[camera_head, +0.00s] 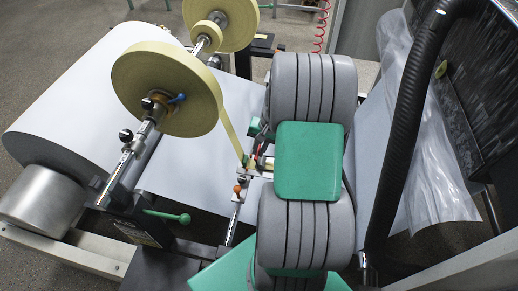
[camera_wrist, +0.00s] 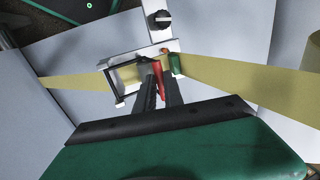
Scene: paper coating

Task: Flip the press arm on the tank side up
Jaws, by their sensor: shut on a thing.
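The press arm (camera_wrist: 160,75) shows in the wrist view as a red lever between my fingertips, at a small metal bracket (camera_wrist: 126,76) beside the yellow tape. In the head view the red part (camera_head: 257,147) is small and partly covered. My gripper (camera_wrist: 160,92) has its dark fingers closed around the red lever. In the head view my green and grey arm covers most of the gripper. A small green roller (camera_wrist: 177,64) stands just right of the lever, against the tape. I cannot tell the exact tilt of the press arm or see the tank clearly.
A yellow tape roll (camera_head: 170,92) sits on a shaft above the wide white paper roll (camera_head: 85,95). The tape strip (camera_head: 228,120) runs down to the bracket. A black hose (camera_head: 405,135) and clear plastic sheet (camera_head: 432,150) stand at right. A green-knobbed lever (camera_head: 168,215) is at lower left.

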